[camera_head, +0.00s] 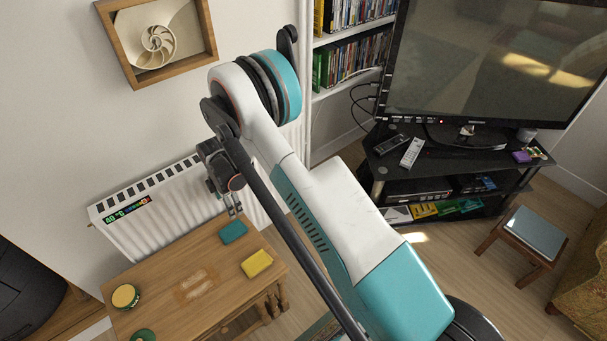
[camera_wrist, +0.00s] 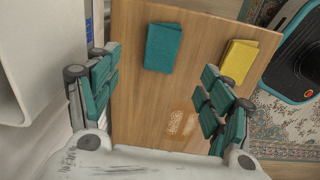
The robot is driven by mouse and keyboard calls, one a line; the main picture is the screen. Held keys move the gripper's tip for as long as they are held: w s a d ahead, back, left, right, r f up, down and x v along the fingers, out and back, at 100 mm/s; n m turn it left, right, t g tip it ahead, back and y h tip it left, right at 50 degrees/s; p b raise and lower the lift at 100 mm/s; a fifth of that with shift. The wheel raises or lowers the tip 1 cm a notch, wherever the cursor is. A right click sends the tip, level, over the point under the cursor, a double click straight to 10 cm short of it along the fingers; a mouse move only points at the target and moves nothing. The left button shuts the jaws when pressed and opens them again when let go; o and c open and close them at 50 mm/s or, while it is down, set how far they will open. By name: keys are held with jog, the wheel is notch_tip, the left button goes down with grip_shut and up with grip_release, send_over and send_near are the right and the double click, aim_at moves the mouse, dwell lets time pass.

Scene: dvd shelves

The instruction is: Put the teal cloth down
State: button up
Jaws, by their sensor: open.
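The teal cloth (camera_head: 234,232) lies folded and flat on the wooden table (camera_head: 192,252), near its back edge by the radiator. In the wrist view the teal cloth (camera_wrist: 163,47) lies beyond my open fingers, apart from them. My gripper (camera_wrist: 160,100) is open and empty, with its fingers spread over the table. In the head view my gripper (camera_head: 233,210) hangs above the table's back edge, just behind the cloth. Part of the gripper is hidden by my arm there.
A folded yellow cloth (camera_head: 256,263) lies to the right of the teal one. A round yellow-topped tin (camera_head: 125,297) and a green round thing (camera_head: 143,336) stand at the table's left. The radiator (camera_head: 165,210) is close behind. The table's middle is clear apart from a light patch.

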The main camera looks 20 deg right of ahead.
jog(key=s+d+r+m+t, duration=0.1)
jog(key=s+d+r+m, duration=0.2)
jog(key=r, duration=0.7)
jog(key=s+d+r+m+t, duration=0.1)
jog(key=s+d+r+m, duration=0.15)
jog(key=r, duration=0.85)
jog(key=s+d+r+m+t, duration=0.15)
jog(key=d+r+m, duration=0.25)
jog(key=r, duration=0.6)
jog(key=s+d+r+m+t, duration=0.1)
jog(key=s+d+r+m, duration=0.3)
jog(key=s+r, duration=0.55)
jog(key=s+d+m+t, duration=0.2)
jog(key=s+d+m, duration=0.2)
jog(key=s, duration=1.1)
jog(key=m, duration=0.3)
jog(key=shift+s+f, duration=0.15)
jog(key=shift+s, duration=0.1)
jog(key=shift+d+t, duration=0.1)
jog(key=shift+t, duration=0.15)
